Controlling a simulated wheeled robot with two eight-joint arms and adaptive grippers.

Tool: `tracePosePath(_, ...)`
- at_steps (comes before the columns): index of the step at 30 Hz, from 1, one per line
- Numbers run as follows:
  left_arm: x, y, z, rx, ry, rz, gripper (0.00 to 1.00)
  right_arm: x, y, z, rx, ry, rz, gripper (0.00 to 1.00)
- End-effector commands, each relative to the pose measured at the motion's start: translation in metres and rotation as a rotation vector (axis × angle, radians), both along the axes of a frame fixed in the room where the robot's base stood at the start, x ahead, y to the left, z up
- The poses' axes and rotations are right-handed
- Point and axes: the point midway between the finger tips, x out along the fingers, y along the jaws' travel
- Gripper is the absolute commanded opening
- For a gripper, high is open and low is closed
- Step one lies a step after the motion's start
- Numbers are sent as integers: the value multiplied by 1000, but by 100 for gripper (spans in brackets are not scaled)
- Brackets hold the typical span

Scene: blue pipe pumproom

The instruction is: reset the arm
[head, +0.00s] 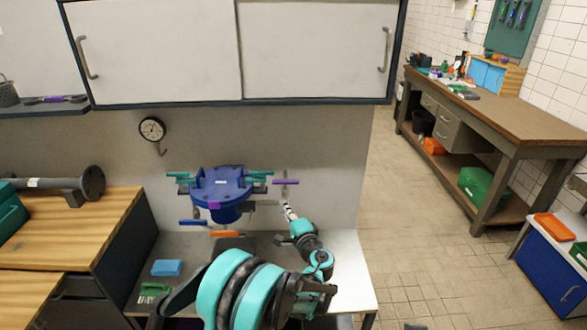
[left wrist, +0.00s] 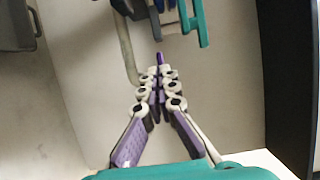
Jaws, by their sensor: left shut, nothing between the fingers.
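My left gripper (head: 289,211) is shut and empty. It is held up in front of the wall, just right of the blue round pump-like body (head: 222,194) with teal and purple handles. A gap shows between fingertips and handle there. My teal and black left arm (head: 240,290) rises from the bottom of the head view and covers part of the bench. My right gripper is not in view.
A pale bench (head: 345,270) lies under my left arm, with a blue sponge-like block (head: 167,268) and a green brush-like item (head: 155,289) at its left. White cabinets (head: 160,50) hang above. A wooden workbench (head: 500,105) stands right; tiled floor between is clear.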

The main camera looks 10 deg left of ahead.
Motion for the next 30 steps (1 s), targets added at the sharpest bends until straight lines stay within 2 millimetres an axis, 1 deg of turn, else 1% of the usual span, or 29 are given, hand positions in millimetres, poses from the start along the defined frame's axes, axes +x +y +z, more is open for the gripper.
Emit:
tracePosePath(2, -3, 4, 3, -16, 6, 6, 0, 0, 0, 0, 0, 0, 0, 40)
tracePosePath(5, -12, 20, 12, -78, 30, 26, 0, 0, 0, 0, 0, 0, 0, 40)
tracePosePath(8, -33, 46, 25, -195, 71, 63, 0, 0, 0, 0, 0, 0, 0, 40)
tracePosePath(9, -44, 57, 29, -252, 91, 80, 0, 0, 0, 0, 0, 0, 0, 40)
tracePosePath(11, -64, 73, 34, -342, 119, 105, 0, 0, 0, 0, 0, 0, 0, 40)
tracePosePath(12, -78, 82, 37, -401, 137, 123, 0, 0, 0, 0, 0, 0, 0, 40)
tracePosePath(14, -100, 93, 39, -490, 163, 146, 0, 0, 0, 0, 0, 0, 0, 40)
tracePosePath(15, -117, 100, 40, -551, 179, 163, 0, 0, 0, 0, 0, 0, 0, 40)
tracePosePath(17, -142, 108, 40, -641, 201, 186, 0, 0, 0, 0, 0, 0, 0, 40)
tracePosePath(18, -159, 112, 40, -701, 217, 201, 0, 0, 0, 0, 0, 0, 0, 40)
tracePosePath(20, -186, 116, 37, -793, 237, 224, 0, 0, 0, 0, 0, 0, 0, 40)
tracePosePath(21, -204, 118, 35, -854, 250, 238, 0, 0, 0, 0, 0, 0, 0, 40)
tracePosePath(23, -231, 118, 31, -946, 267, 259, 0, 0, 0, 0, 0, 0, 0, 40)
tracePosePath(24, -249, 117, 28, -1007, 279, 271, 0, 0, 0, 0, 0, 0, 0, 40)
tracePosePath(25, -262, 116, 25, -1054, 286, 280, 0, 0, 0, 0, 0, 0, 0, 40)
tracePosePath(26, -276, 114, 22, -1100, 294, 289, 0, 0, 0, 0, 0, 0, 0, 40)
tracePosePath(27, -293, 110, 18, -1161, 302, 299, 0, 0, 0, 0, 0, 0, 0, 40)
tracePosePath(30, -330, 100, 7, -1303, 320, 321, 0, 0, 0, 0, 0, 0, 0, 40)
